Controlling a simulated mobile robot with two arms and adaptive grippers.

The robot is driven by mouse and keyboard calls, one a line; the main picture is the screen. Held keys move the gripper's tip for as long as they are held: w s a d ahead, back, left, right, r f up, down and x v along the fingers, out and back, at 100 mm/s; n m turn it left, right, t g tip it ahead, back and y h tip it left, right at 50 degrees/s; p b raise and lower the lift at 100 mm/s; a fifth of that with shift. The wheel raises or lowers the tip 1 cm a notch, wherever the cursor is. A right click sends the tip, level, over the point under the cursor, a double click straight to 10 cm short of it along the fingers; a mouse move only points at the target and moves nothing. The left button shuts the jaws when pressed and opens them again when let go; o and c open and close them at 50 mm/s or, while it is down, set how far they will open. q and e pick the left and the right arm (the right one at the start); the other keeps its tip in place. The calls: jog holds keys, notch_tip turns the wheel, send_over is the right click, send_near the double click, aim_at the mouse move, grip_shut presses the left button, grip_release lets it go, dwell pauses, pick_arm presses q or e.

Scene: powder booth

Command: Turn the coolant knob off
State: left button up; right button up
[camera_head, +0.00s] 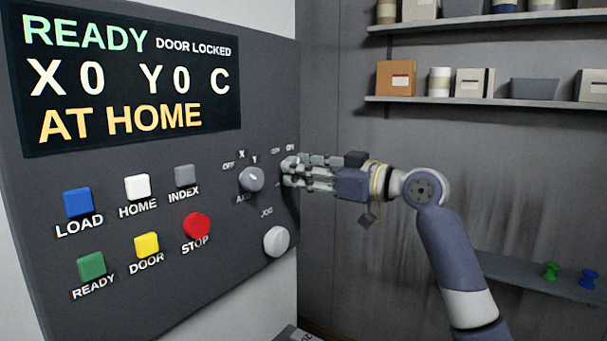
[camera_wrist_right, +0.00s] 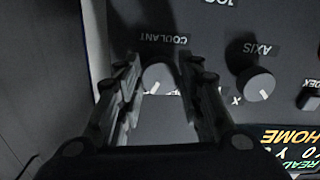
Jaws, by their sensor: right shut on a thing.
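The control panel (camera_head: 120,235) fills the left of the head view. My right gripper (camera_head: 287,172) is at its right edge, fingers pointing at the panel, and hides the coolant knob there. In the right wrist view, the panel appears upside down. The pale grey coolant knob (camera_wrist_right: 158,77) sits between the two fingers of my right gripper (camera_wrist_right: 158,84), below the COOLANT label (camera_wrist_right: 163,39). The gripper is shut on the knob. A short light mark shows on the knob; its exact setting is hard to read. My left gripper is in neither view.
The axis knob (camera_head: 251,179) is close beside my right gripper, and the jog knob (camera_head: 276,241) is below. Colored buttons, including the red STOP button (camera_head: 197,226), are farther left. Shelves with boxes (camera_head: 396,78) stand behind my right arm.

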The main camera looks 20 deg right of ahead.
jog(key=n+b, duration=0.1)
jog(key=n, duration=0.5)
jog(key=n+b, duration=0.1)
jog(key=n, duration=0.4)
jog(key=shift+w+d+r+n, duration=0.1)
jog(key=shift+d+n, duration=0.05)
jog(key=shift+n, duration=0.25)
dwell(0.3)
jog(key=o, duration=1.1)
jog(key=shift+c, duration=0.2)
jog(key=v, duration=1.2)
jog(key=shift+w, duration=0.1)
